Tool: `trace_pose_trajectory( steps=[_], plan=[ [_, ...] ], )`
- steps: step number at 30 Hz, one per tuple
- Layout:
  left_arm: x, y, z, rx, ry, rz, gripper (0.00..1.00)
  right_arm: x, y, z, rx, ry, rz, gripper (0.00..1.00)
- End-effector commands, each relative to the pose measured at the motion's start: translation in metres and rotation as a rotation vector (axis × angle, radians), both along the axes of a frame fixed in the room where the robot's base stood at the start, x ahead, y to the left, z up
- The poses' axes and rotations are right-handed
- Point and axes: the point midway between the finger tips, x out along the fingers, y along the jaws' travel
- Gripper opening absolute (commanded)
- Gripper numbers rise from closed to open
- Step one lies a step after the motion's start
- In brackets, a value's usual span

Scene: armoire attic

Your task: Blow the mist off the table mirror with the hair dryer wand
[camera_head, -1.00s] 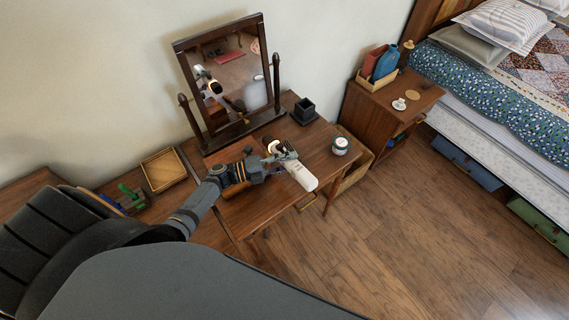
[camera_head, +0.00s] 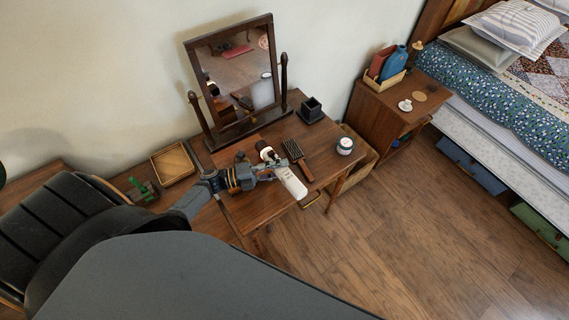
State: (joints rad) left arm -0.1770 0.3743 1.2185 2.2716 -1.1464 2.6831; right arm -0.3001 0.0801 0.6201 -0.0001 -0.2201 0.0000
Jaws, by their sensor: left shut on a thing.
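The table mirror (camera_head: 232,62) stands tilted in a dark wooden frame at the back of the wooden dressing table. Its glass reflects part of the room; a pale patch shows low on the right of the glass, and I cannot tell whether it is mist or reflection. My left gripper (camera_head: 262,172) is over the table in front of the mirror, shut on the white hair dryer wand (camera_head: 290,183). The wand's white body points toward the front right, and a pale round end with a dark opening (camera_head: 265,149) shows on the mirror side. My right gripper is not in view.
A dark brush (camera_head: 297,155) lies right of the wand, with a white jar (camera_head: 345,146) and a black square holder (camera_head: 311,110) beyond. A wicker tray (camera_head: 173,163) lies left. A nightstand (camera_head: 384,110) and bed are at right. Floor in front is clear.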

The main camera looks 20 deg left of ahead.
Motion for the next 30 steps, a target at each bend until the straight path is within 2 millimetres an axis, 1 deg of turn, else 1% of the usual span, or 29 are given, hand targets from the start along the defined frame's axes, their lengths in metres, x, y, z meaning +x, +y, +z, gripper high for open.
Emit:
trace_pose_trajectory(
  steps=[3,18,25,30],
  plan=[
    [-0.007,0.004,0.002,-0.001,-0.001,-0.001,0.12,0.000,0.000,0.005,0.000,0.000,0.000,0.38],
    [-0.035,0.021,0.002,-0.001,-0.002,-0.001,0.12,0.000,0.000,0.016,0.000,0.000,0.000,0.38],
    [-0.038,0.022,0.001,-0.001,-0.001,0.000,0.12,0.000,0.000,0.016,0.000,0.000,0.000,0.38],
    [-0.033,0.020,0.010,-0.002,-0.003,0.000,0.12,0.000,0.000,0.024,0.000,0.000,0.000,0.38]
  ],
)
